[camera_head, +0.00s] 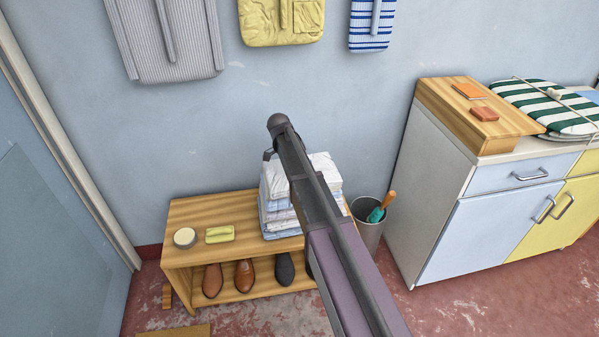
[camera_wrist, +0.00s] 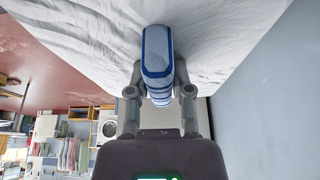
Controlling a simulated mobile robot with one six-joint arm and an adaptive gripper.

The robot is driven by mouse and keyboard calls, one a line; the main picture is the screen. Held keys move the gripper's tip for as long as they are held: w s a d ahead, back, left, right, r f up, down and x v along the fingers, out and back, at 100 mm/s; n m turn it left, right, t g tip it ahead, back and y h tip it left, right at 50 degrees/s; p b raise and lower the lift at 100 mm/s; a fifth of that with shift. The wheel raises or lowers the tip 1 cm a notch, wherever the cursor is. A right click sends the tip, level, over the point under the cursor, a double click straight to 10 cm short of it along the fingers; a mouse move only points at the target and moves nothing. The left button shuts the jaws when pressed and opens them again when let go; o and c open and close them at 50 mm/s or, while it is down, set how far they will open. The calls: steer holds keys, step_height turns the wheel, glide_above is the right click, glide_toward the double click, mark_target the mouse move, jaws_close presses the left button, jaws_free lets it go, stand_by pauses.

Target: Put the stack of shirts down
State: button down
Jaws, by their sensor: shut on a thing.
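The stack of shirts (camera_head: 275,213), white and pale blue folded cloth, is at the right part of the wooden shoe bench (camera_head: 190,213) in the head view. My arm crosses in front of it and hides its middle. Its lower edge appears at the bench top, but I cannot tell if its full weight rests there. In the wrist view, my gripper (camera_wrist: 157,80) is shut on a blue-and-white striped band or fold (camera_wrist: 157,48), with white creased cloth (camera_wrist: 85,45) close behind it. In the head view the gripper is hidden behind my arm.
A round tin (camera_head: 184,237) and a yellow folded cloth (camera_head: 220,234) lie on the bench's left, with shoes (camera_head: 244,275) below. A grey bin (camera_head: 369,232) holding a green-and-orange tool stands right of the bench. A cabinet (camera_head: 440,200) is farther right. Garments (camera_head: 170,45) hang above.

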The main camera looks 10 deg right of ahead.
steer(key=shift+f+b, duration=0.45)
steer(key=shift+f, duration=0.45)
steer(key=c, duration=0.5)
jaws_free()
steer(key=shift+r, duration=0.25)
steer(key=shift+p+v, duration=1.1)
steer(key=p+v, duration=0.9)
steer(key=shift+a+r, duration=0.2)
steer(key=shift+r, duration=0.1)
steer(key=shift+s, duration=0.1)
